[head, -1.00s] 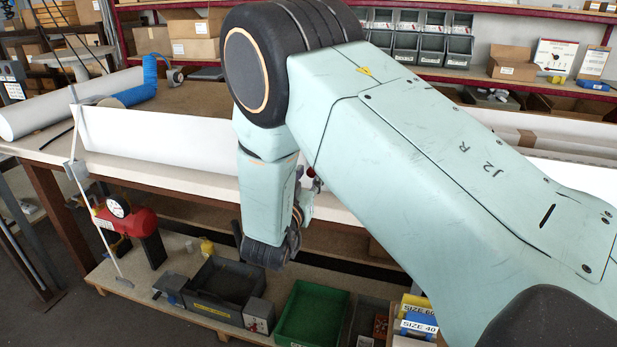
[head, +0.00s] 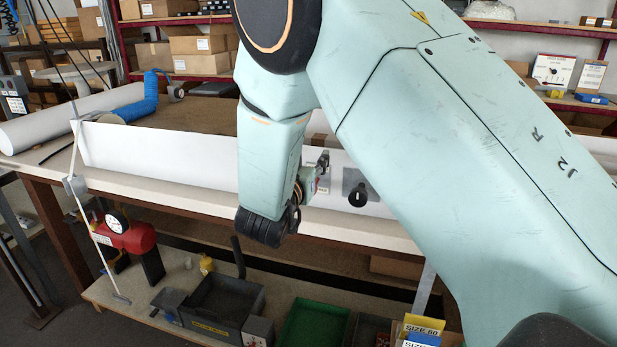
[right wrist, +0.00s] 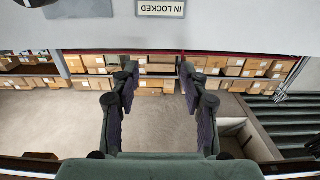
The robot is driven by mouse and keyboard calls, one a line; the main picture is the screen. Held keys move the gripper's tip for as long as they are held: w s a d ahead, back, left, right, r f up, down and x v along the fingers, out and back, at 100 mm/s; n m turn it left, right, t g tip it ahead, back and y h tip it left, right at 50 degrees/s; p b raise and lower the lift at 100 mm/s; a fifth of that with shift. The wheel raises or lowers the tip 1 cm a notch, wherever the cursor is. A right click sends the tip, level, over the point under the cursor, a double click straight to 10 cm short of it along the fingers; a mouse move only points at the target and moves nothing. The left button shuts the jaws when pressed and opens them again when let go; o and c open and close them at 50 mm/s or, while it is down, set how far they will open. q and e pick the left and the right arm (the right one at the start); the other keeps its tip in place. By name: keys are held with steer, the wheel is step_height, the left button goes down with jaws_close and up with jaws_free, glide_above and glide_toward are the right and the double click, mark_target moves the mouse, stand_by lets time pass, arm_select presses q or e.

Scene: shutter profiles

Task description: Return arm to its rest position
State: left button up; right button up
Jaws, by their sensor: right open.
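My right arm crosses the head view from the right, and its forearm hangs down in front of a white panelled profile (head: 170,150) on the bench. My right wrist is low, just in front of the bench edge; the jaws are mostly hidden behind it there. In the right wrist view my right gripper (right wrist: 160,75) is open, with two dark fingers apart and nothing between them. My left gripper is not in view.
A black round knob (head: 357,195) on a grey plate is on the white face, right of my wrist. Below the bench (head: 190,197), a low shelf holds a dark bin (head: 226,300), a green bin (head: 313,325) and a red gauged tank (head: 128,238). Shelves with boxes stand behind.

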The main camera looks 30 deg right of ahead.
steer(key=shift+r, duration=0.7)
steer(key=shift+f, duration=0.1)
